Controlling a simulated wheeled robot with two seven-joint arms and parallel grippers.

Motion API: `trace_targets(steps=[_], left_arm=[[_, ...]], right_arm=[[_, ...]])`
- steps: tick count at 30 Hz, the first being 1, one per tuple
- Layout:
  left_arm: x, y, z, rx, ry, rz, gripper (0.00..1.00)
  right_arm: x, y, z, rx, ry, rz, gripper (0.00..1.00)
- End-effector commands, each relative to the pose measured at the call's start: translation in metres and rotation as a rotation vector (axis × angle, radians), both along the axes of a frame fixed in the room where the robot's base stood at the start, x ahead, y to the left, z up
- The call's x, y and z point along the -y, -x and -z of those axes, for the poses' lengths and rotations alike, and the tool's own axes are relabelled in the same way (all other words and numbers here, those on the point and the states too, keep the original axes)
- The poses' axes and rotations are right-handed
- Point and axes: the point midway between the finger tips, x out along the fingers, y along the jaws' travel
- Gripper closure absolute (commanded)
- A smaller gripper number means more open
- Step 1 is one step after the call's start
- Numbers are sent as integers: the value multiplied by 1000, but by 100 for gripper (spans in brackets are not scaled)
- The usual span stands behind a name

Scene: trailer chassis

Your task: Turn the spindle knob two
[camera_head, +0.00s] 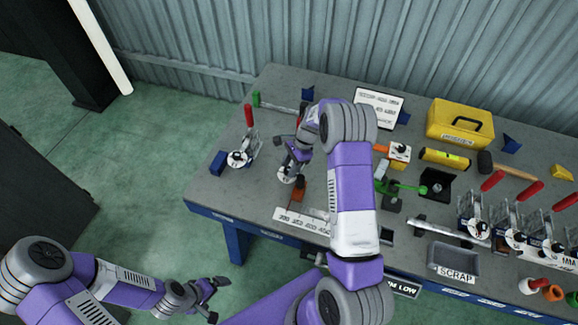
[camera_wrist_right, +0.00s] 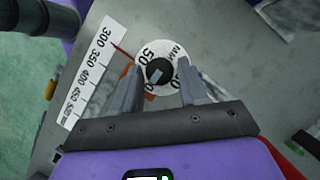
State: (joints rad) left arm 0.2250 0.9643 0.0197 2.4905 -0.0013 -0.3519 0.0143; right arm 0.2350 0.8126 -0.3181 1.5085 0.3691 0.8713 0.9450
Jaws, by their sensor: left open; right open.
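A dark round knob (camera_wrist_right: 159,73) with a pale pointer mark sits on a white numbered dial (camera_wrist_right: 147,52); "50" and "MM" are readable. In the head view the dial (camera_head: 286,179) shows beneath my right gripper (camera_head: 290,170), on the left part of the bench. In the right wrist view my right gripper (camera_wrist_right: 160,72) is open, with one finger on each side of the knob. Contact cannot be told. No number two is readable on it. My left gripper (camera_head: 211,293) is open and empty, low at the left, off the bench.
A white scale strip (camera_head: 303,221) lies by the bench's (camera_head: 215,192) front edge. A red-handled clamp (camera_head: 249,135) stands left of my right gripper. Several red-handled clamps (camera_head: 473,218), a SCRAP tray (camera_head: 455,258) and a yellow toolbox (camera_head: 459,122) are at the right. My right arm hides the bench middle.

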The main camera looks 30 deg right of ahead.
Motion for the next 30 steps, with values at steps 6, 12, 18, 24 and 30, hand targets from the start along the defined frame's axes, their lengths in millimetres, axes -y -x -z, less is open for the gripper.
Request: trace_targets(steps=[6,12,18,24,30], left_arm=[[0,0,0,0,0,0,0],[0,0,0,0,0,0,0],[0,0,0,0,0,0,0],[0,0,0,0,0,0,0],[0,0,2,0,0,0,0]], right_arm=[[-2,0,6,0,0,0,57],[-2,0,6,0,0,0,66],[-2,0,6,-1,0,0,96],[-2,0,6,-1,0,-12,97],[-2,0,6,-4,4,-80,97]])
